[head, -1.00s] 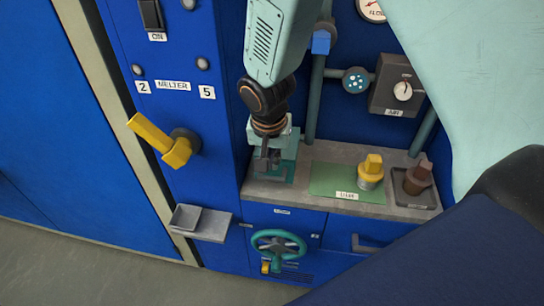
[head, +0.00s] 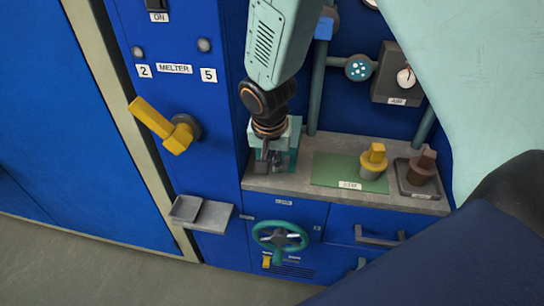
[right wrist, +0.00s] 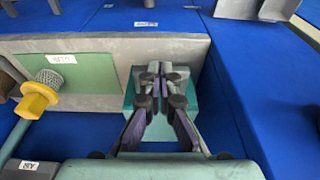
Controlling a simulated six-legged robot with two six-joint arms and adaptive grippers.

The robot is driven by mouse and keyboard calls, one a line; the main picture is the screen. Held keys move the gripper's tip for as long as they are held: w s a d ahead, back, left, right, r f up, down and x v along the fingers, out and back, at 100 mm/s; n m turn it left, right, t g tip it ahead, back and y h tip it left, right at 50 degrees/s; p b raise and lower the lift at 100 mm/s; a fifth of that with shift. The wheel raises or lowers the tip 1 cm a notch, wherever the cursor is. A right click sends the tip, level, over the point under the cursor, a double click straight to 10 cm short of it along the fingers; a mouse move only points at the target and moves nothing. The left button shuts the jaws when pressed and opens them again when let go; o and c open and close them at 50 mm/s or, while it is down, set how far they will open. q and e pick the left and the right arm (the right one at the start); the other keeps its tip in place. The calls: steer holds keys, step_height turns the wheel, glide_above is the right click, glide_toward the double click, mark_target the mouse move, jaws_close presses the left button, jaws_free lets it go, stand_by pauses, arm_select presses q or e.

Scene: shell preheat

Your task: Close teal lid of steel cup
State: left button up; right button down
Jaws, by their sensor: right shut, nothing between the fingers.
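A teal block-like fixture (head: 293,140) stands at the left end of the grey bench, mostly behind my right gripper (head: 267,163). It also shows in the right wrist view as a teal surface (right wrist: 187,128) below the fingers. I cannot tell which part of it is the lid, or whether the lid is open. The steel cup is not clearly visible; the gripper hides that spot. My right gripper, with its fingertips together in the right wrist view (right wrist: 160,70), is shut and empty, close over the fixture. My left gripper is not in view.
On the grey bench (head: 300,183) are a green mat (head: 325,172) with a yellow-topped piece (head: 374,160) and a tray with a brown piece (head: 422,167). A yellow lever (head: 155,120) sticks out at left. A teal handwheel (head: 280,237) and small shelf (head: 207,218) are below.

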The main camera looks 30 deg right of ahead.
steer(key=p+v, duration=0.7)
steer(key=v, duration=0.6)
steer(key=shift+s+a+r, duration=0.2)
steer(key=shift+s+r, duration=0.05)
steer(key=shift+s, duration=0.15)
